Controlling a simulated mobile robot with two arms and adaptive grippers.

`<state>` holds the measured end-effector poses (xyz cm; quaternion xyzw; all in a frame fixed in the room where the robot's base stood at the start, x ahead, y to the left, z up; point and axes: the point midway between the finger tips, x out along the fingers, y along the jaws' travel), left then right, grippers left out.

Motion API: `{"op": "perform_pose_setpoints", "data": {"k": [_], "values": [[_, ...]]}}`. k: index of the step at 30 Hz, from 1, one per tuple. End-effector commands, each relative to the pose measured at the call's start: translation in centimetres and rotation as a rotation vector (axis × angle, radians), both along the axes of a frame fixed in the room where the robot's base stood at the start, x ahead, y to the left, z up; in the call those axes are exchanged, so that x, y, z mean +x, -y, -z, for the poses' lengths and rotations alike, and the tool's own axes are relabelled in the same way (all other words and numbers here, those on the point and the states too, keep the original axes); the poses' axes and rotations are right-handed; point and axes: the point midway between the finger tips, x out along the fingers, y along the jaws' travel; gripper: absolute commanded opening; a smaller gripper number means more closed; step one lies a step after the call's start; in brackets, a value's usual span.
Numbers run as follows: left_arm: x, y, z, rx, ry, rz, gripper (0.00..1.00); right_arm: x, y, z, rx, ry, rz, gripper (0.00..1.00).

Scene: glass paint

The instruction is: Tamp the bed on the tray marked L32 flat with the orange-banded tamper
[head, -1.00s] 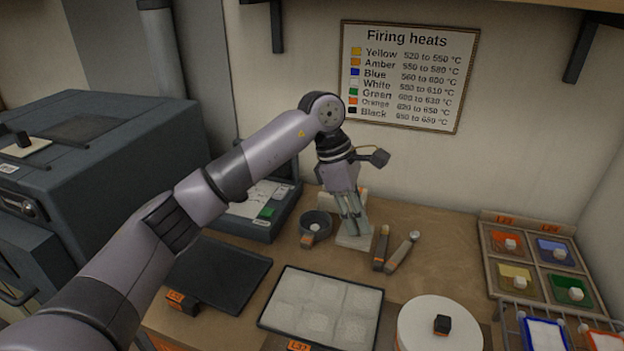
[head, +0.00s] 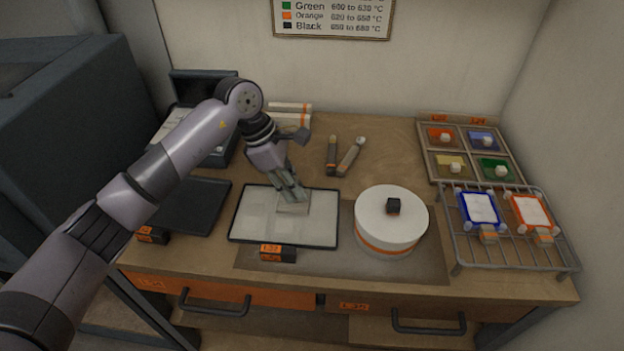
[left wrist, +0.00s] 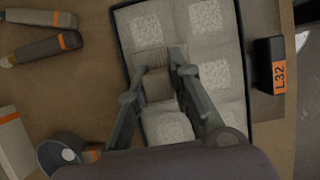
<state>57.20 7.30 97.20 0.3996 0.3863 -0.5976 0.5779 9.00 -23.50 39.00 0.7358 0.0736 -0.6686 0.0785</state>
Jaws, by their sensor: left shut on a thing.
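The tray marked L32 (head: 246,240) lies on the bench, with its orange label (head: 270,249) at the front edge; the label also reads clearly in the left wrist view (left wrist: 279,78). Its pale bed (head: 262,212) shows several sections with rough, speckled patches in the left wrist view (left wrist: 213,75). My left gripper (head: 289,192) is shut on the tamper (head: 293,208), over the tray's back right part. The tamper shows between the fingers in the left wrist view (left wrist: 158,85). Its orange band is hidden. I cannot tell whether it touches the bed. My right gripper is out of view.
A white round turntable (head: 380,215) with a black block stands right of the tray. A dark empty tray (head: 195,205) lies left. Two orange-banded tools (head: 333,155) lie behind. A wire rack (head: 505,248) and colour tray (head: 428,165) stand at the right.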

Motion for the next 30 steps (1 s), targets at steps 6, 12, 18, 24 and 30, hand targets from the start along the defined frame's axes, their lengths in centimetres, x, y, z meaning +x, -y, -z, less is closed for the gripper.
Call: {"op": "perform_pose_setpoints", "data": {"k": [6, 12, 18, 24, 30], "values": [[0.1, -4.3, -0.2, 0.000, 0.000, -0.002, 0.00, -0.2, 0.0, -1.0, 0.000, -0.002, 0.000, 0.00], [0.2, -7.6, -0.1, 0.000, 0.000, -0.003, 0.00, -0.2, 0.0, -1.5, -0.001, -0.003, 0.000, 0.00], [-3.1, -7.7, -0.5, 0.000, -0.001, 0.003, 0.00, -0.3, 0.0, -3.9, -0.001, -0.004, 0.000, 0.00], [-5.4, -6.8, 0.0, -0.002, 0.003, 0.005, 0.00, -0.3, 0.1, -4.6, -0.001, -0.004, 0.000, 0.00], [-5.4, -3.3, 0.1, -0.002, 0.003, 0.004, 0.00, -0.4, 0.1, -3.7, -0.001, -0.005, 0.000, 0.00]]}}
